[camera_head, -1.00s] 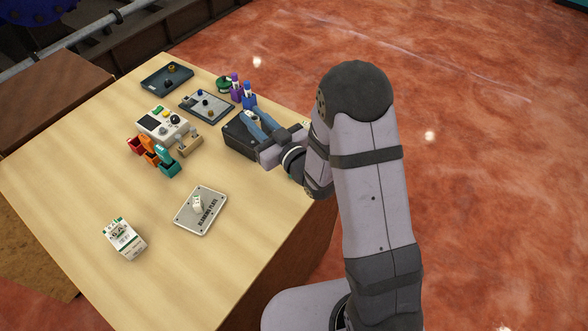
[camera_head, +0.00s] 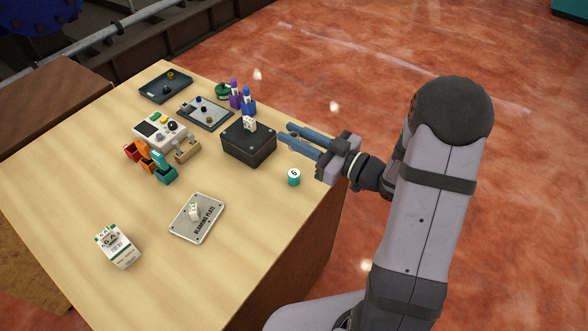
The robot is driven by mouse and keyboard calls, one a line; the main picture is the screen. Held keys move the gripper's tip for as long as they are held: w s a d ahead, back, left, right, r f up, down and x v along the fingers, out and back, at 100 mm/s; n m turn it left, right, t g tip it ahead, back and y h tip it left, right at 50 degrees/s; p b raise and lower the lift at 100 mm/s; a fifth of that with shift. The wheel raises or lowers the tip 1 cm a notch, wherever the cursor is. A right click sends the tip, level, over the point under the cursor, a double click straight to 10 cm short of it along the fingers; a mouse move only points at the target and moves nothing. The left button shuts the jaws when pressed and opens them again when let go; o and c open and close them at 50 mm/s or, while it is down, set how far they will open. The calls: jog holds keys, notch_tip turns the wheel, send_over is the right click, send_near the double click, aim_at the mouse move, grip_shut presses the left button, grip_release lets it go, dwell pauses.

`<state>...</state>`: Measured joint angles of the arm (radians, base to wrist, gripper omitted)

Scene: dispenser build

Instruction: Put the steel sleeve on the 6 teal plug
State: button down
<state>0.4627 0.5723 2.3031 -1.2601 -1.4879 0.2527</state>
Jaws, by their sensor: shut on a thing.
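The teal plug (camera_head: 294,178) stands upright on the table near its right edge, with a white top marked 6. My gripper (camera_head: 284,133) is to the right of the black box, above and beyond the plug in the picture, with its two blue-grey fingers pointing left. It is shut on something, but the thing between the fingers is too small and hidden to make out. I cannot clearly see the steel sleeve anywhere in this view. The plug's top is clear of the gripper.
A black box (camera_head: 250,145) carries a small white piece (camera_head: 249,124). Purple (camera_head: 235,95) and blue (camera_head: 248,101) bottles stand behind it.

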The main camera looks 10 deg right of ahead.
jog(key=shift+f+p, duration=0.55)
jog(key=shift+f, duration=2.45)
jog(key=shift+f, duration=0.1)
jog(key=shift+f+p, duration=0.4)
jog(key=shift+f, duration=1.35)
jog(key=shift+f, duration=0.15)
jog(key=c, duration=1.5)
grip_release()
jog(key=shift+c, duration=0.2)
